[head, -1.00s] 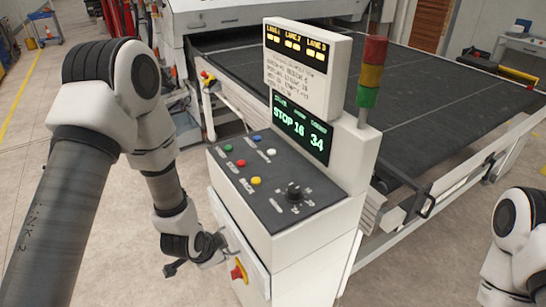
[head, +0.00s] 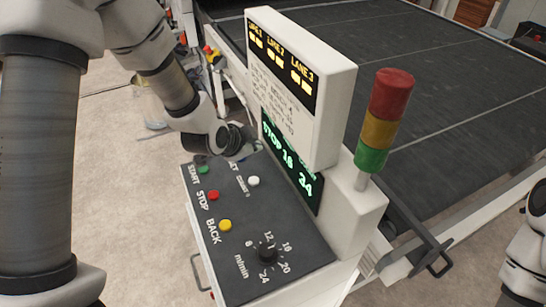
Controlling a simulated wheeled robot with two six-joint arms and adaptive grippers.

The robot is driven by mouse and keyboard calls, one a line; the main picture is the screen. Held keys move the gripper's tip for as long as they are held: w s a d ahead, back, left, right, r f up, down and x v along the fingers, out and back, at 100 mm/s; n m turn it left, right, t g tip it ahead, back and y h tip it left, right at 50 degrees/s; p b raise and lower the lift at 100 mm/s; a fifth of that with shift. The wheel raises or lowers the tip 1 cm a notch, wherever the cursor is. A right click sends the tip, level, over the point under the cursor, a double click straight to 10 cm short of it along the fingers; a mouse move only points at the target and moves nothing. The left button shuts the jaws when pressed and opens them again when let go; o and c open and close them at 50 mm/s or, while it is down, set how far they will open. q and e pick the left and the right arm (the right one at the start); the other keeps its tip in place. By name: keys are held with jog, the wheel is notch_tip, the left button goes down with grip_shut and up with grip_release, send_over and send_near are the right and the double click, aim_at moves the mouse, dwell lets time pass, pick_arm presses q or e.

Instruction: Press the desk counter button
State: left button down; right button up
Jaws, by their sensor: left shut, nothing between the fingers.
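The control desk (head: 262,215) has a dark sloping top. A white button (head: 253,181) sits on its upper part, beside a small label that seems to read COUNT. My left gripper (head: 245,149) is shut and empty, over the far left part of the desk top. It is beyond the white button and looks apart from it. Its fingertips are partly hidden, and I cannot tell whether they touch the desk. The blue button is mostly covered by the gripper. My right gripper is out of view.
Green (head: 201,170), red (head: 213,195) and yellow (head: 225,225) buttons line the desk's left side, with a black dial (head: 267,253) near the front. The display box (head: 300,90) rises close behind the desk top. A signal tower (head: 380,120) stands right of it.

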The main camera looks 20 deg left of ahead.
aim_at(253, 182)
pick_arm(q)
jog(key=shift+s+f+b, duration=0.3)
jog(key=shift+f+b, duration=0.25)
jog(key=shift+b, duration=0.05)
jog(key=shift+s+f+b, duration=0.3)
jog(key=shift+f+b, duration=0.2)
jog(key=shift+b, duration=0.1)
jog(key=f+b, duration=0.4)
jog(key=f, duration=0.1)
jog(key=shift+s+a+f+b, duration=0.1)
jog(key=shift+s+f+b, duration=0.1)
jog(key=shift+s+b, duration=0.15)
jog(key=shift+w+f, duration=0.25)
jog(key=shift+f, duration=0.1)
jog(key=shift+r, duration=0.1)
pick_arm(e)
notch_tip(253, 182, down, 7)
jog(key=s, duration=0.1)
pick_arm(q)
jog(key=shift+s+r, duration=0.1)
jog(key=shift+s, duration=0.1)
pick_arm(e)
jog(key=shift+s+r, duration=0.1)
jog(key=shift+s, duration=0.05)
pick_arm(q)
jog(key=shift+w, duration=0.1)
